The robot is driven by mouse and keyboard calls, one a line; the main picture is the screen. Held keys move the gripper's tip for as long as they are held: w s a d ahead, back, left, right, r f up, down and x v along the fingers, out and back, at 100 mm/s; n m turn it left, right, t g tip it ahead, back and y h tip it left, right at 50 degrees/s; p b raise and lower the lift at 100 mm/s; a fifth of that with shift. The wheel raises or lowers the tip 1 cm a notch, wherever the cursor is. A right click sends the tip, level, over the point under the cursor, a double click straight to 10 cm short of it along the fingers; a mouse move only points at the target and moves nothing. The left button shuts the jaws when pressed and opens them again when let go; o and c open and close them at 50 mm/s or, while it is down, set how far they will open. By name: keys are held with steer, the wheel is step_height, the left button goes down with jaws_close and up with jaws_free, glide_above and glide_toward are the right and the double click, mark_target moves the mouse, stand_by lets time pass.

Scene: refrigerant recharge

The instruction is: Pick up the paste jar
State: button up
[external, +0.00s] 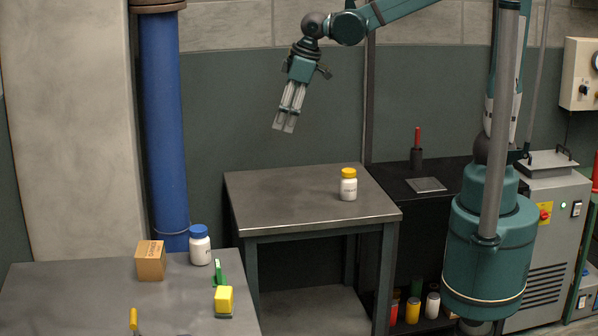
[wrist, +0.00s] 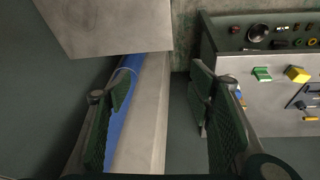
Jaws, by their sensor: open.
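Two white jars with labels too small to read are in the external view, and I cannot tell which is the paste jar. One, with a yellow lid (external: 348,184), stands upright on the middle table (external: 285,207). The other, with a blue lid (external: 200,246), stands on the front-left table (external: 85,305) beside a cardboard box (external: 150,260). My gripper (external: 284,128) hangs high above and behind the middle table, left of the yellow-lidded jar, fingers pointing down. It is open and empty; both fingers frame the wrist view (wrist: 162,85). No whole jar shows there.
A yellow block (external: 223,299), a green tool (external: 219,272) and a yellow-handled tool (external: 133,320) are on the front-left table. A blue pipe (external: 165,130) stands at left. Most of the middle table is bare.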

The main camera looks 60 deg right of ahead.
mark_target(199, 229)
steer(key=w+a+f+n+g, duration=0.1)
steer(key=w+a+f+n, duration=0.2)
steer(key=a, duration=0.6)
steer(key=w+a+f+n+g, duration=0.1)
steer(key=w+a+f, duration=0.1)
steer(key=a+f, duration=0.5)
steer(key=a+f+n, duration=0.1)
steer(key=a+f, duration=0.2)
steer(key=a, duration=0.3)
steer(key=a+f+n+g+p, duration=0.1)
steer(key=a+f, duration=0.3)
steer(key=a, duration=0.3)
steer(key=s+a+f+n+h, duration=0.1)
steer(key=a+f, duration=0.2)
steer(key=a, duration=0.4)
steer(key=shift+f+n, duration=0.15)
steer(key=shift+n, duration=0.15)
steer(key=shift+s+a+f+p, duration=0.2)
steer(key=shift+a+f+p, duration=0.1)
steer(key=shift+a+f, duration=0.1)
steer(key=shift+f, duration=0.1)
steer(key=shift+f, duration=1.2)
steer(key=shift+f, duration=0.1)
